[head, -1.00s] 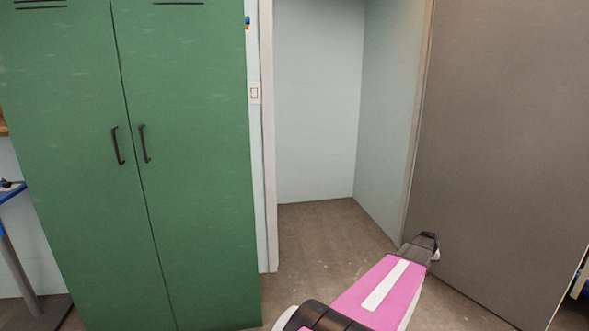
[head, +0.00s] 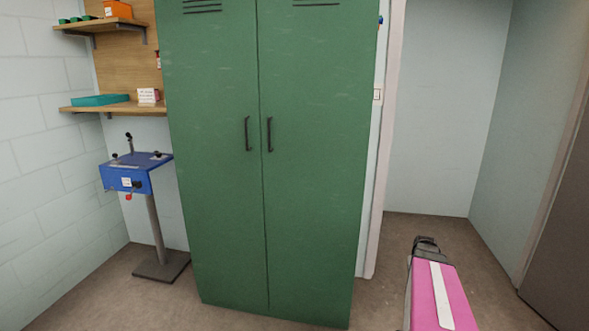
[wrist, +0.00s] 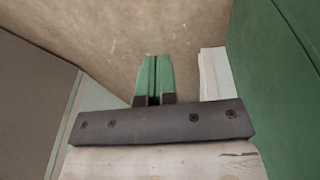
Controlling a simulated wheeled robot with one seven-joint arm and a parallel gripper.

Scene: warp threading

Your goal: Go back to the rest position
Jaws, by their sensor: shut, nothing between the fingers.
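My gripper (wrist: 153,80) shows in the wrist view with its two green fingers together and nothing between them. It is over bare floor (wrist: 110,35). In the head view my pink arm (head: 440,295) reaches up from the lower right, with a dark end in front of the doorway; the fingers cannot be made out there.
A closed green locker (head: 225,170) stands in the middle, and its side fills the wrist view's right edge. Right of it are a white door frame (head: 385,150) and a grey door (head: 560,265). A blue box on a post (head: 125,172) and shelves (head: 120,110) are at left.

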